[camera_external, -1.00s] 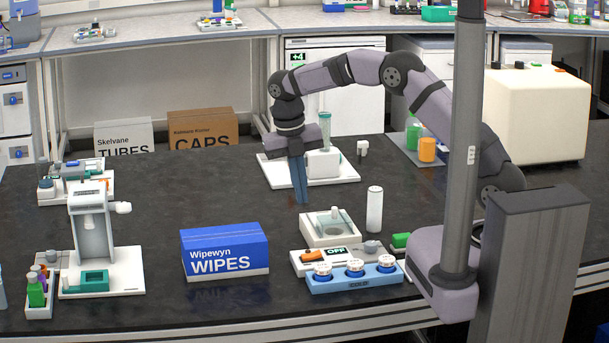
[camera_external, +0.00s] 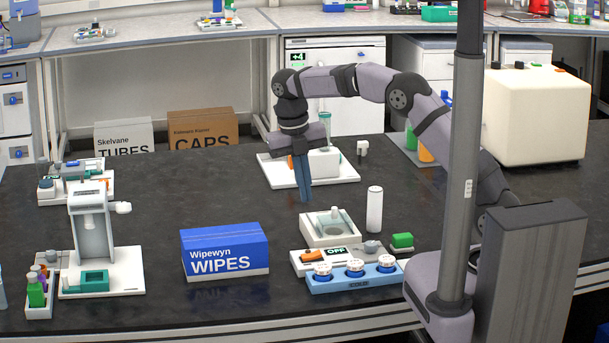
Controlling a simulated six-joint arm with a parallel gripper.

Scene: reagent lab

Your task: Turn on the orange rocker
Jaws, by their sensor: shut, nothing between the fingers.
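The orange rocker (camera_external: 310,258) sits on the left part of a white device (camera_external: 300,268), beside a small dark display (camera_external: 335,251) that reads OFF. A grey knob (camera_external: 372,247) is on the right part of the same device. My gripper (camera_external: 306,201) points straight down, with its blue fingers together and nothing in them. It is behind the white device and above the bench, apart from the rocker.
A blue rack (camera_external: 328,285) with white-topped vials stands in front of the device. A white tray (camera_external: 318,241) and a white cylinder (camera_external: 375,209) are behind it. The blue WIPES box (camera_external: 224,266) stands left. Bench between is clear.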

